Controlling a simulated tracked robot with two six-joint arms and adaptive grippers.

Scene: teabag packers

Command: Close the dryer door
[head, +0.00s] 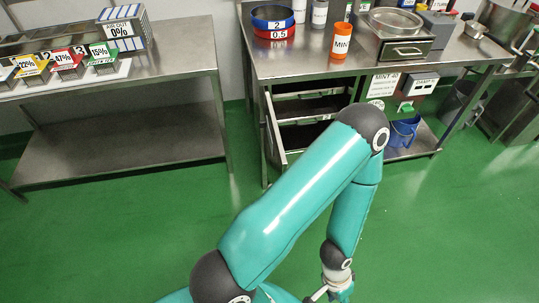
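The dryer (312,108) is a steel cabinet under the middle table, with dark tray shelves showing inside. Its door (275,132) looks like a thin steel panel at the cabinet's left side, swung out toward me and seen nearly edge-on, so the dryer stands open. My teal arm, which seems to be the left one, rises from the bottom, bends in front of the dryer and hides its right part. My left gripper (325,291) hangs low at the bottom edge, away from the door and partly cut off; its fingers are unclear. My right gripper is not in view.
A steel bench (130,140) with labelled boxes stands at left. The middle table (300,62) holds sieves, an orange MIN cup (341,42) and a steel drawer unit (395,42). A blue jug (403,131) sits on the lower shelf. Green floor (110,235) is clear in front.

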